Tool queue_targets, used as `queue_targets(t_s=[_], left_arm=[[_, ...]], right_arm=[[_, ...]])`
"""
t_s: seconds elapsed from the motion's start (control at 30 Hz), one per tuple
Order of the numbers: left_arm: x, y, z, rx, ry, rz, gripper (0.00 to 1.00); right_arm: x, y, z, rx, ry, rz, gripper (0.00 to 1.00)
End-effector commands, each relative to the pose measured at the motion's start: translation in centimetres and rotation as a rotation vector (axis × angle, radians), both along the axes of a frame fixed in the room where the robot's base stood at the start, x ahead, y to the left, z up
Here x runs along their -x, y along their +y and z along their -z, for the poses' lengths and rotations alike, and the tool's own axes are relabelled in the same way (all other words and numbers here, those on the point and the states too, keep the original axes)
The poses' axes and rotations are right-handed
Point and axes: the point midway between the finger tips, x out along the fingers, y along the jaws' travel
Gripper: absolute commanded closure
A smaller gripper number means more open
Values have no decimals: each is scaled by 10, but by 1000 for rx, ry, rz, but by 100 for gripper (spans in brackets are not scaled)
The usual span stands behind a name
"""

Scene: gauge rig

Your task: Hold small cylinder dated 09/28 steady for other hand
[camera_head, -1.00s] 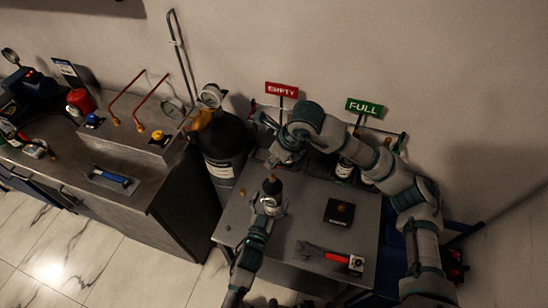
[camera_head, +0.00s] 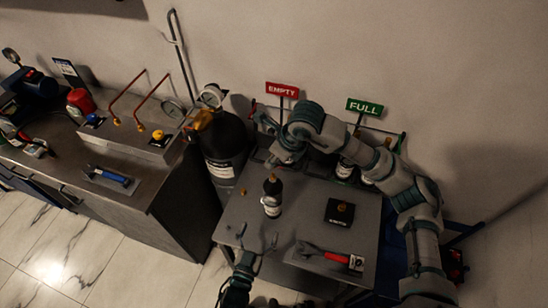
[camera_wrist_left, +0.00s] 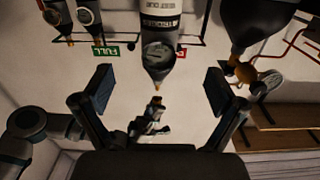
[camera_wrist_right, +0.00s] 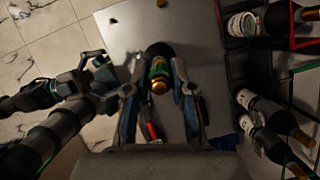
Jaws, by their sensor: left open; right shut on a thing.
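The small black cylinder with a white label (camera_head: 272,200) stands upright on the grey table (camera_head: 232,225). I cannot read its date. In the left wrist view it appears upside down (camera_wrist_left: 159,50). My left gripper (camera_head: 259,243) is open and empty, apart from the cylinder on its near side; its fingers also frame the left wrist view. My right gripper (camera_head: 275,164) is just above the cylinder's top. In the right wrist view its fingers are shut on a small brass-and-green fitting (camera_wrist_right: 160,78), over the dark cylinder top. I cannot tell whether fitting and cylinder touch.
A black block with a brass piece (camera_head: 340,212) and a red-handled wrench (camera_head: 331,256) lie on the table's right. A small brass piece (camera_head: 242,191) is at its left. A large black cylinder (camera_head: 222,145) stands behind left. EMPTY (camera_head: 282,90) and FULL (camera_head: 364,106) signs mark racks behind.

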Motion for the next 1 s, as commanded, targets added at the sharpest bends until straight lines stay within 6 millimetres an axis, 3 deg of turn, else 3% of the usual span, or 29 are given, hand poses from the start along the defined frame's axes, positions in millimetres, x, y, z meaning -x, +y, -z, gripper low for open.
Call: queue_targets(t_s=[0.33, 1.0], left_arm=[[0, 0, -5, -1, -1, 0, 5], [-1, 0, -52, 0, -1, 0, 5]], right_arm=[[0, 0, -7, 0, -3, 0, 100], [2, 0, -67, 0, -20, 0, 100]])
